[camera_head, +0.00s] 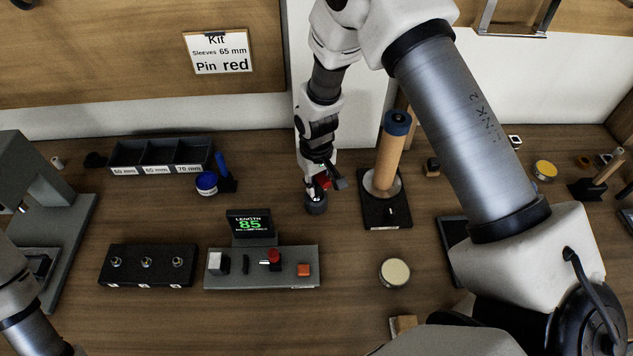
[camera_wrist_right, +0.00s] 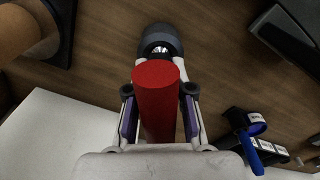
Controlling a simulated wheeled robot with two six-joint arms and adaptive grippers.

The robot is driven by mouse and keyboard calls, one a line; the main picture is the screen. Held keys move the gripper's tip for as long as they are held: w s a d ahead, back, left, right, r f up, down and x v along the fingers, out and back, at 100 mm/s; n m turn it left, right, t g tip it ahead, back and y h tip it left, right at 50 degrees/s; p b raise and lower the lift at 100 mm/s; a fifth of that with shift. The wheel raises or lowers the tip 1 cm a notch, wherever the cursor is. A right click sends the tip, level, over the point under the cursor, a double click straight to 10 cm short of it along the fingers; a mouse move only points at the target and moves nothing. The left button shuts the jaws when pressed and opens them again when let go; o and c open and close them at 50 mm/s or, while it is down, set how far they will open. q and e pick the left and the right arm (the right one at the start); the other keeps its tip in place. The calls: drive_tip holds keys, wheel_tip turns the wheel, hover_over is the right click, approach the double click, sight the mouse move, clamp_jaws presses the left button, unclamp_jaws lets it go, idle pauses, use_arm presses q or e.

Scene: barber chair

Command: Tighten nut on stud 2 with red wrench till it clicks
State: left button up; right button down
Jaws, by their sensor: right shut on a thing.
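My right gripper (camera_head: 321,178) points down near the middle back of the bench. In the right wrist view its fingers (camera_wrist_right: 158,92) are shut on a red cylindrical handle (camera_wrist_right: 159,78), which I take as the red wrench; only a little red shows in the head view. A dark grey round piece (camera_wrist_right: 162,40) with a shiny centre lies just beyond the handle's end; I cannot tell whether they are joined. A black block (camera_head: 147,280) with three studs stands front left. The middle stud (camera_head: 146,263) is likely stud 2; the labels are unreadable. My left gripper is outside the view.
A grey gauge (camera_head: 262,282) reading 85 stands right of the stud block. A three-bin tray (camera_head: 160,157) and blue tape roll (camera_head: 206,182) lie behind. A wooden roller on a black stand (camera_head: 386,212) is close right of my right gripper. Bare bench separates gripper and gauge.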

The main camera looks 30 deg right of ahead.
drive_tip(key=c, duration=0.9)
unclamp_jaws()
wheel_tip(320, 180, up, 12)
drive_tip(key=shift+r, duration=0.1)
